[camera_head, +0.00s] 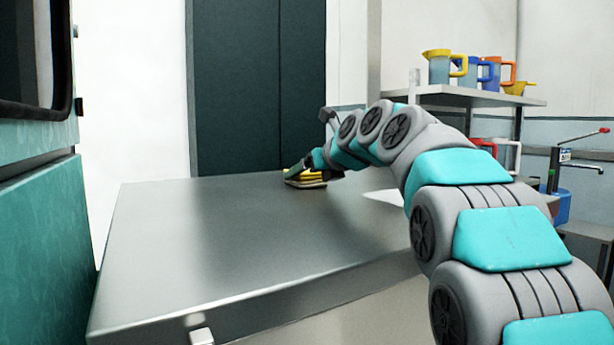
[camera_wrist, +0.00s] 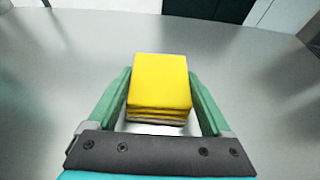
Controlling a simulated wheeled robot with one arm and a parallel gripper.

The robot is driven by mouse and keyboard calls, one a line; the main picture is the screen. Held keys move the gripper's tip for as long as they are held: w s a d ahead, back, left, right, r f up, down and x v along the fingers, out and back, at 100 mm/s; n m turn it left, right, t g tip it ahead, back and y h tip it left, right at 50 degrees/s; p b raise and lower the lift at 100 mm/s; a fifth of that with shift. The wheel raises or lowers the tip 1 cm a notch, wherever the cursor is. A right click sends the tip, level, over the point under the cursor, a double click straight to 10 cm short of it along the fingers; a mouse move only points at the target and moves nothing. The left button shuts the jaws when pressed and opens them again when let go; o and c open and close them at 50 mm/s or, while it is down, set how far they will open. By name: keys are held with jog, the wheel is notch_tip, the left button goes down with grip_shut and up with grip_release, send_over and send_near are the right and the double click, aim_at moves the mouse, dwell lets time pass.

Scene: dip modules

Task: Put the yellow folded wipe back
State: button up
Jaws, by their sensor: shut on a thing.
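The yellow folded wipe (camera_wrist: 160,82) shows in the wrist view as a bright yellow block with layered folds at its near side. My gripper (camera_wrist: 160,98) has its two green fingers on either side of it and is shut on it. In the head view the wipe (camera_head: 306,179) is small, at the far part of the steel top, with my gripper (camera_head: 300,170) at it. A thin grey layer shows under the yellow folds. I cannot tell whether the wipe touches the steel top.
The steel worktop (camera_head: 220,240) is otherwise largely clear. A shelf (camera_head: 460,97) at the right holds several coloured jugs (camera_head: 439,68). A teal cabinet (camera_head: 40,240) borders the left side.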

jog(key=o, duration=1.1)
jog(key=shift+f, duration=0.1)
jog(key=shift+s+d+r, duration=0.25)
jog(key=shift+r, duration=0.05)
jog(key=v, duration=1)
jog(key=shift+s+d+r, duration=0.15)
jog(key=shift+s+d, duration=0.15)
jog(key=shift+s, duration=0.15)
